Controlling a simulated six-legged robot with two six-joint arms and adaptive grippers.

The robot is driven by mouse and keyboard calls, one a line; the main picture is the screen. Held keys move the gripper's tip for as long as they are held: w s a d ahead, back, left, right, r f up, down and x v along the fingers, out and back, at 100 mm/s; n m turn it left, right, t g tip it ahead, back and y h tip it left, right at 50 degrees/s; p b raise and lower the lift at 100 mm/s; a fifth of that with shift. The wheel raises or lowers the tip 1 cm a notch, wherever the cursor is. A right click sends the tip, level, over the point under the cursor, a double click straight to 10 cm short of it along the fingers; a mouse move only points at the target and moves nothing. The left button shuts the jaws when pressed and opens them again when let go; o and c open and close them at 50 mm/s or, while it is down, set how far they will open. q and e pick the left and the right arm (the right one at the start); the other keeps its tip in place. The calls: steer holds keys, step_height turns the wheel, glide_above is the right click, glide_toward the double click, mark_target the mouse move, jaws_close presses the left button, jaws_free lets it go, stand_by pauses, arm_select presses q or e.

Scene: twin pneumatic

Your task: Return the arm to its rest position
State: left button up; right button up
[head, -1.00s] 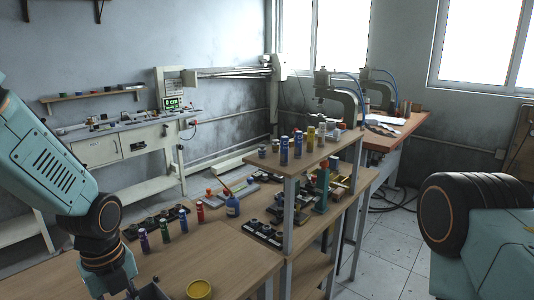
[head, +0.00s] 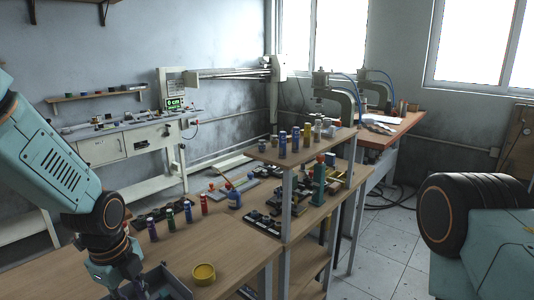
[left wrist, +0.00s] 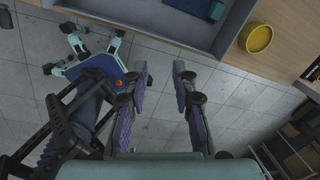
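My left arm comes in from the left in the head view and points down at the near end of the wooden bench (head: 215,245). Its fingers are cut off by the lower edge there. In the left wrist view my left gripper (left wrist: 160,80) has its two fingers apart with only tiled floor between them, so it is open and empty. A grey-blue tray (left wrist: 150,28) lies beyond the fingertips, at the bench edge; it also shows in the head view (head: 168,284). My right arm's teal and black links show at the lower right of the head view, but its gripper is out of frame.
A yellow round container (head: 204,273) stands beside the tray; it also shows in the left wrist view (left wrist: 258,38). A raised shelf (head: 300,157) holds more cans.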

arm_select(q)
steer(key=s+d+f+n+t+b, duration=0.1)
steer(key=s+d+f+n+b, duration=0.15)
steer(key=f+n, duration=0.6)
steer(key=s+d+f+n+t+b, duration=0.15)
steer(key=s+f+n, duration=0.25)
steer(key=f+n, duration=0.45)
steer(key=s+f+n+g+b, duration=0.2)
steer(key=s+f, duration=0.4)
steer(key=s, duration=0.4)
steer(key=s+f+n+g+b, duration=0.1)
steer(key=s+f+n+b, duration=0.1)
steer(key=s+f, duration=0.4)
steer(key=s+n, duration=0.1)
steer(key=s, duration=0.4)
steer(key=shift+a+f+g+b, duration=0.15)
steer(key=shift+a+g+b, duration=0.1)
steer(key=shift+g+b, duration=0.1)
arm_select(e)
step_height(320, 180, down, 9)
steer(key=shift+w+r, duration=0.15)
steer(key=shift+w, duration=0.25)
arm_select(q)
steer(key=shift+s, duration=0.1)
arm_select(e)
steer(key=shift+s, duration=0.1)
